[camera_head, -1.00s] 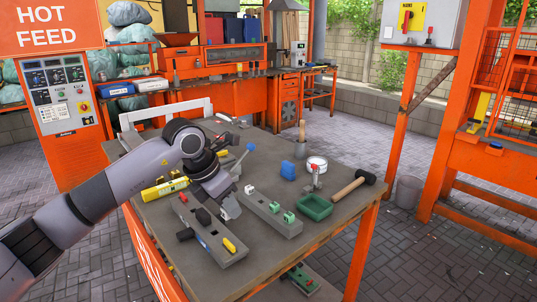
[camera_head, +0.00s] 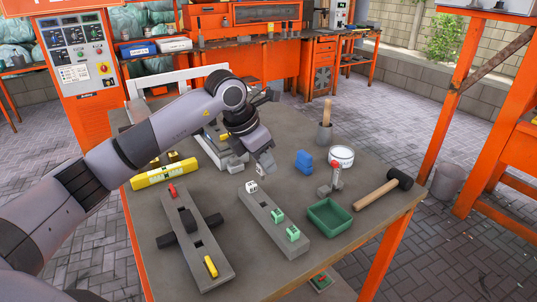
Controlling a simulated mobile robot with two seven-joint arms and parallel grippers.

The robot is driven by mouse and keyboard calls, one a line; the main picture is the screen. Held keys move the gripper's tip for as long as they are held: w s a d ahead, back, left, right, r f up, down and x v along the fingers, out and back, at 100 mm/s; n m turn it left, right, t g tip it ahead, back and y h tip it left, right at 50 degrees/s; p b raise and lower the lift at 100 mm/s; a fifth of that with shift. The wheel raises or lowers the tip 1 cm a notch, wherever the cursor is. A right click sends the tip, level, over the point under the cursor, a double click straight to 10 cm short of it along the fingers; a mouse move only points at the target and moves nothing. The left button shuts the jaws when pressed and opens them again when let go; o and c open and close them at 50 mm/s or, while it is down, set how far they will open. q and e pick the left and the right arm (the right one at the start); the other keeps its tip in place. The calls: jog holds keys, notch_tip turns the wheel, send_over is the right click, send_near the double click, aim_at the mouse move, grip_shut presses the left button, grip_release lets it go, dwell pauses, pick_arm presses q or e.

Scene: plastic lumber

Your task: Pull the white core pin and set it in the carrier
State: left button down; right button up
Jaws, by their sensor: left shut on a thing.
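My left gripper (camera_head: 264,163) is above the far end of a grey bar. It is shut on a small pale piece, which looks like the white core pin (camera_head: 261,171); the fingers hide most of it. The bar (camera_head: 265,208) carries a white block (camera_head: 251,187) and two green blocks (camera_head: 277,215) in a row. I cannot tell which bar is the carrier. My right gripper is out of view.
A yellow level (camera_head: 165,177) lies at the left. A grey fixture (camera_head: 222,150) stands behind my gripper.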

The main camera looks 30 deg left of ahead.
pick_arm(q)
jog(key=shift+s+r, duration=0.1)
jog(key=shift+f, duration=0.2)
jog(key=b, duration=0.5)
send_over(270, 202)
jog(key=s, duration=0.1)
jog(key=shift+s+a+f, duration=0.1)
jog(key=shift+a+f, duration=0.15)
jog(key=shift+f, duration=1.4)
jog(key=shift+a+f, duration=0.2)
jog(key=shift+f, duration=1.4)
jog(key=shift+f+b, duration=0.3)
jog(key=shift+f+b, duration=0.45)
jog(key=shift+f, duration=0.2)
jog(key=shift+f+b, duration=0.45)
jog(key=shift+f, duration=0.15)
